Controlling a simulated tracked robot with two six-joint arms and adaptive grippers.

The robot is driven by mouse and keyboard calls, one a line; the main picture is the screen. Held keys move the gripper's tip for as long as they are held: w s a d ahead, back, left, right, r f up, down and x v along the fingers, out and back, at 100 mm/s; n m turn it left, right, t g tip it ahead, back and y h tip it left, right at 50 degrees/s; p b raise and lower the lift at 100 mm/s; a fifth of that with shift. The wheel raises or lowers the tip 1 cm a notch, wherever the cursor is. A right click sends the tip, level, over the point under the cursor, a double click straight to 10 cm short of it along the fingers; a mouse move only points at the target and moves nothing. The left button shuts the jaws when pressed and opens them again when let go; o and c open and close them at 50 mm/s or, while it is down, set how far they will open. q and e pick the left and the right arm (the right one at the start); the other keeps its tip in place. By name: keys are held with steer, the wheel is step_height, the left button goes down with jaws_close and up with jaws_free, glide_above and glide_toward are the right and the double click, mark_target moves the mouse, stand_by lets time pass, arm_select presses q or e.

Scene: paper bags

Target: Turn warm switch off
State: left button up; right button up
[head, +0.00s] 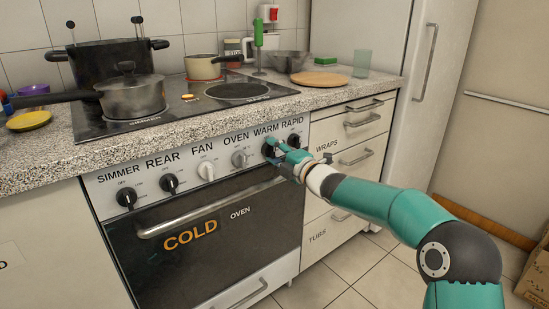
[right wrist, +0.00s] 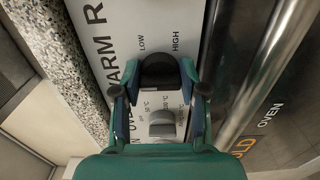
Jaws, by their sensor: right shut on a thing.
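The warm switch is a black knob (head: 268,149) on the white control panel of the stove, under the label WARM. My right gripper (head: 277,147) reaches it from the right and partly hides it in the head view. In the right wrist view the black knob (right wrist: 158,70) sits between the two fingertips of my right gripper (right wrist: 160,88), which are shut on it. LOW and HIGH are printed beside it. Its pointer direction is hard to tell. My left gripper is not in view.
The white oven knob (head: 239,158) and black rapid knob (head: 294,139) flank it closely. The oven door handle (head: 200,211) runs below the panel. Pots (head: 131,95) stand on the cooktop. Drawers (head: 358,155) are at the right.

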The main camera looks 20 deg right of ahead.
steer(key=shift+a+f, duration=0.3)
steer(key=shift+f, duration=0.05)
steer(key=o, duration=1.1)
steer(key=shift+c, duration=0.2)
steer(key=shift+o, duration=0.3)
steer(key=shift+d+r, duration=0.1)
steer(key=shift+r, duration=0.05)
steer(key=v, duration=1.2)
